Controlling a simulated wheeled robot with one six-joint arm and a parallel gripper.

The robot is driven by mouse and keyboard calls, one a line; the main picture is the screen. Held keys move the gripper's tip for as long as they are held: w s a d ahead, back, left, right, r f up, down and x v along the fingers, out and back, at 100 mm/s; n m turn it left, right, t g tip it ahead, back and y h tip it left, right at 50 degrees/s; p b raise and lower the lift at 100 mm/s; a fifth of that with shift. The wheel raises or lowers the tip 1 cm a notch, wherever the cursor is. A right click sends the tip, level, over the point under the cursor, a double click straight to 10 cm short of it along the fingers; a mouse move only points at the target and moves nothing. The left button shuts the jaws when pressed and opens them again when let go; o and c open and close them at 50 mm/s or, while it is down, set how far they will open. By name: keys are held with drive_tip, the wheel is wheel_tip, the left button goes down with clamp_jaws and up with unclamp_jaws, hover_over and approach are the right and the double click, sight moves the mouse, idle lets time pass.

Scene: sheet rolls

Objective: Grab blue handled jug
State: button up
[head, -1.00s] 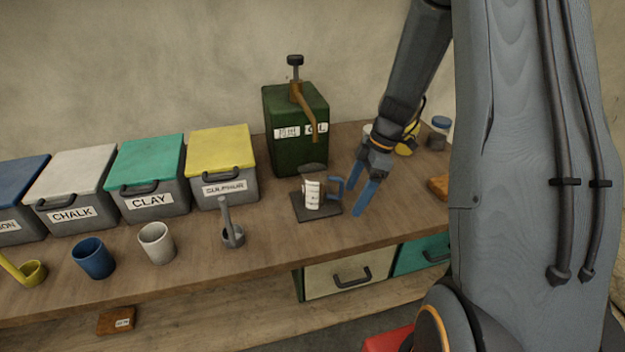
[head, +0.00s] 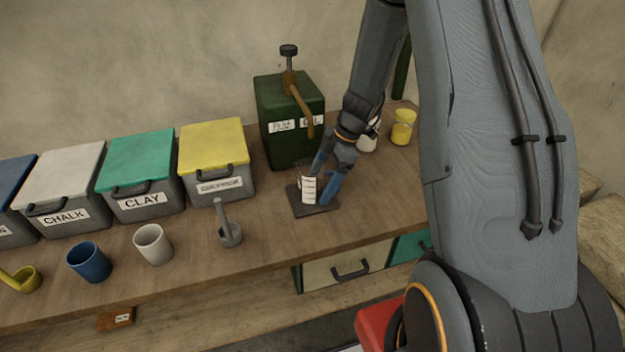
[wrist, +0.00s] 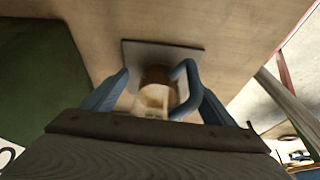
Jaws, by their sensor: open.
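The jug (head: 308,188) stands on a dark square plate (head: 316,210) on the bench, in front of the green dispenser. It has a white marked label; its blue handle is largely hidden by my gripper in the head view. In the wrist view the jug's round body (wrist: 157,97) and blue handle (wrist: 187,88) show between the fingers. My gripper (head: 326,178) is open, with one blue finger on either side of the jug and handle. The right finger is close beside the handle; I cannot tell whether it touches.
The green dispenser (head: 290,120) with its brown spout stands just behind the jug. Labelled lidded bins, such as the yellow-lidded one (head: 214,150), line the left. A grey ladle (head: 229,232) and white cup (head: 153,244) stand nearer the front. A yellow pot (head: 403,127) is behind right.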

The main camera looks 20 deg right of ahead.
sight(307, 185)
drive_tip(key=a+p, duration=0.1)
drive_tip(key=a, duration=0.2)
drive_tip(key=shift+a+r, duration=0.15)
drive_tip(key=shift+a, duration=0.05)
drive_tip(key=shift+a+f+p, duration=0.25)
drive_tip(key=shift+a+p, duration=0.05)
drive_tip(key=shift+p, duration=0.05)
drive_tip(key=shift+a+f, duration=0.1)
drive_tip(key=shift+f, duration=0.3)
drive_tip(key=shift+w, duration=0.1)
drive_tip(key=c, duration=1.2)
drive_tip(key=shift+r, duration=0.3)
